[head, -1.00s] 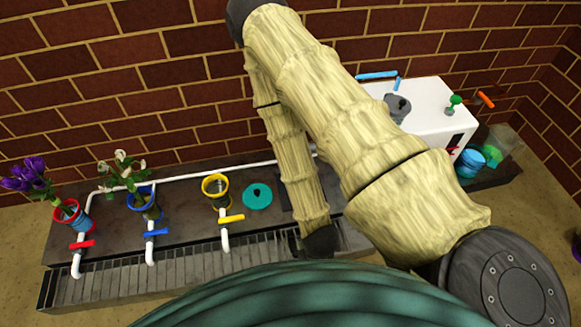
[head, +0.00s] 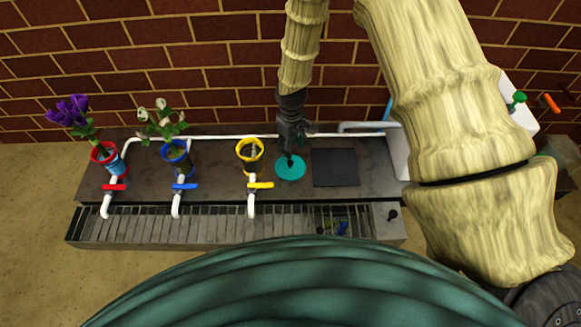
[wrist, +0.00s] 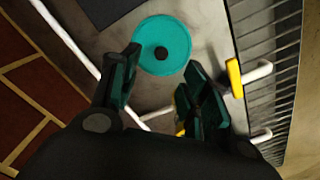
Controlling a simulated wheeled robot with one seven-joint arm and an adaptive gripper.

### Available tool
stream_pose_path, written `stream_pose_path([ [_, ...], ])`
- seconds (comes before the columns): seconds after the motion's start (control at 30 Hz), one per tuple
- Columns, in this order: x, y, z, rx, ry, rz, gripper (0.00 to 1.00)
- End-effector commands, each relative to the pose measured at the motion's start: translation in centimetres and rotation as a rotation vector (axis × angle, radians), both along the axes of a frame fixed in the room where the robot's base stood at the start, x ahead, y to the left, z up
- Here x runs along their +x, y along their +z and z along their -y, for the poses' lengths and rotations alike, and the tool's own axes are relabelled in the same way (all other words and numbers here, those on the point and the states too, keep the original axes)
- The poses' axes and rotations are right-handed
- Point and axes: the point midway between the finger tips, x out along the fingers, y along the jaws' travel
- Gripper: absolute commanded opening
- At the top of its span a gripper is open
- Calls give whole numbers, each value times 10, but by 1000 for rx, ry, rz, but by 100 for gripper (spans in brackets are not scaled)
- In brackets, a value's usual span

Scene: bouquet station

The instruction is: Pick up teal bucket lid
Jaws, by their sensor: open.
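The teal bucket lid (head: 291,172) is a flat disc with a dark knob at its middle. It lies on the dark counter, right of the yellow bucket (head: 250,152) and left of a dark square mat. My gripper (head: 291,150) points down above the lid's far part and hides some of it. In the wrist view the lid (wrist: 162,47) lies beyond my fingertips, with its knob in plain sight. My gripper (wrist: 160,72) is open with nothing between its fingers; whether a fingertip touches the lid I cannot tell.
A red bucket (head: 105,158) with purple flowers and a blue bucket (head: 177,155) with white flowers stand to the left. Taps with coloured handles line the front, above a grated trough (head: 150,228). A white pipe runs behind. The dark mat (head: 335,167) is bare.

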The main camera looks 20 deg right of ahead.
Motion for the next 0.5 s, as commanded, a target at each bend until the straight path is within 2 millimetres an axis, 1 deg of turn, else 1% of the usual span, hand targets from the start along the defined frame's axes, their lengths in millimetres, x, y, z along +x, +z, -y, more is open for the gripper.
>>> stream_pose_path([
  [0.03,-1,-9,0,0,0,-2,46],
  [0.3,-1,-46,0,0,-2,-1,46],
  [0.5,-1,-54,0,1,-2,0,46],
])
